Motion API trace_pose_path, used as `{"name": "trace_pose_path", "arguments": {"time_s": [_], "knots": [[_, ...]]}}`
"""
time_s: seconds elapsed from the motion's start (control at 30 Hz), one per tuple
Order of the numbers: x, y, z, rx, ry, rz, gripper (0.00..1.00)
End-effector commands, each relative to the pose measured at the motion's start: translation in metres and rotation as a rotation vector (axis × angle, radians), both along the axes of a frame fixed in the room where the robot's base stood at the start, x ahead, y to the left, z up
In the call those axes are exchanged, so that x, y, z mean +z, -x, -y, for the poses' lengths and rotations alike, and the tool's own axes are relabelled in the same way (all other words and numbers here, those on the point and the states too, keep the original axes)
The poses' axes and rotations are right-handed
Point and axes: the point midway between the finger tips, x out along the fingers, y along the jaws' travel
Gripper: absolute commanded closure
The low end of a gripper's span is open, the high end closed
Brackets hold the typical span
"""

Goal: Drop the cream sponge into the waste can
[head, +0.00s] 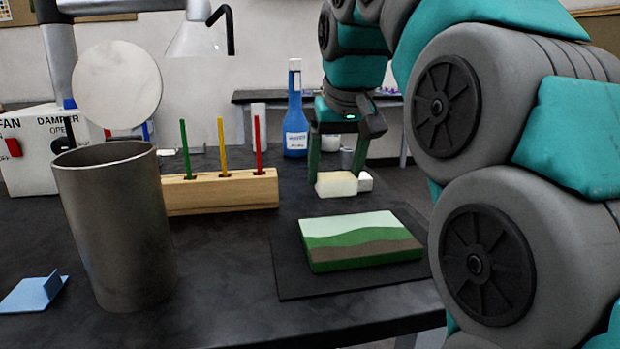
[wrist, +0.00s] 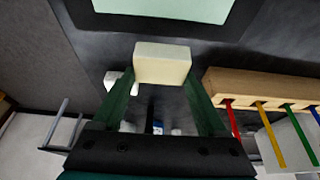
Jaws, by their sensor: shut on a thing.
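The cream sponge (head: 336,184) is a pale block between the fingertips of my gripper (head: 337,176), beyond the painted block in the head view. In the wrist view the sponge (wrist: 163,64) spans the two green fingers of my gripper (wrist: 162,78), which are shut on it. I cannot tell whether it touches the table or hangs just above it. The waste can, a tall dark grey cylinder (head: 117,230), stands upright at the front left, well apart from my gripper. Its inside bottom is hidden.
A wooden rack (head: 222,193) with green, yellow and red sticks stands between can and sponge. A blue bottle (head: 295,125) is behind. A small white cube (head: 365,182) is close beside the sponge. A painted block (head: 360,240) lies on a dark mat; a blue piece (head: 33,294) lies left.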

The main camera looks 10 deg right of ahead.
Motion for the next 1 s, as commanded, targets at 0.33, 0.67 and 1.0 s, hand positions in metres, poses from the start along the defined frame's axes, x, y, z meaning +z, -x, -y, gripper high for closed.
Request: {"name": "trace_pose_path", "arguments": {"time_s": [0.33, 0.67, 1.0], "knots": [[-0.004, -0.046, 0.005, 0.000, 0.001, -0.001, 0.76], [-0.018, -0.047, 0.006, 0.001, 0.001, -0.007, 0.76], [-0.040, -0.047, 0.006, 0.001, 0.001, 0.000, 0.76]]}}
